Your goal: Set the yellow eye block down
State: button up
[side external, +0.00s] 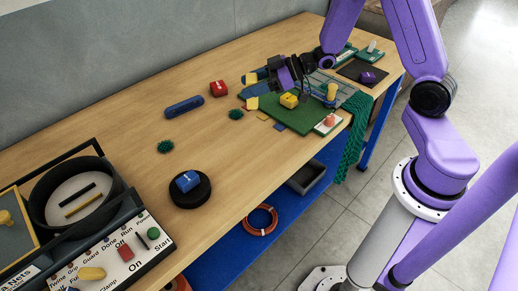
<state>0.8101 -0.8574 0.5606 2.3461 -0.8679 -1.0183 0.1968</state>
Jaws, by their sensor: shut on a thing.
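The yellow eye block (289,101) is at the green board (290,119) on the far right part of the bench. My gripper (293,94) reaches in from the upper right and is shut on it. The picture is too small to tell whether the block's underside touches the board. The finger contact is partly hidden by the dark gripper body.
A yellow upright piece (331,92) and a green net (355,135) are right of the board. The bench middle is mostly clear.

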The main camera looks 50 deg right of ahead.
jog(key=s+a+f+n+g+y, duration=0.1)
jog(key=s+a+n+g+y, duration=0.3)
jog(key=s, duration=0.3)
jog(key=shift+h, duration=0.7)
jog(key=shift+s+a+f, duration=0.1)
jog(key=shift+a+f, duration=0.05)
jog(key=shift+f, duration=1.2)
jog(key=shift+s+a+f, duration=0.1)
jog(key=shift+a+f, duration=0.1)
jog(key=shift+f, duration=1.1)
jog(key=shift+a+f, duration=0.15)
jog(key=shift+f, duration=1.2)
jog(key=shift+f, duration=0.1)
jog(key=o, duration=1.1)
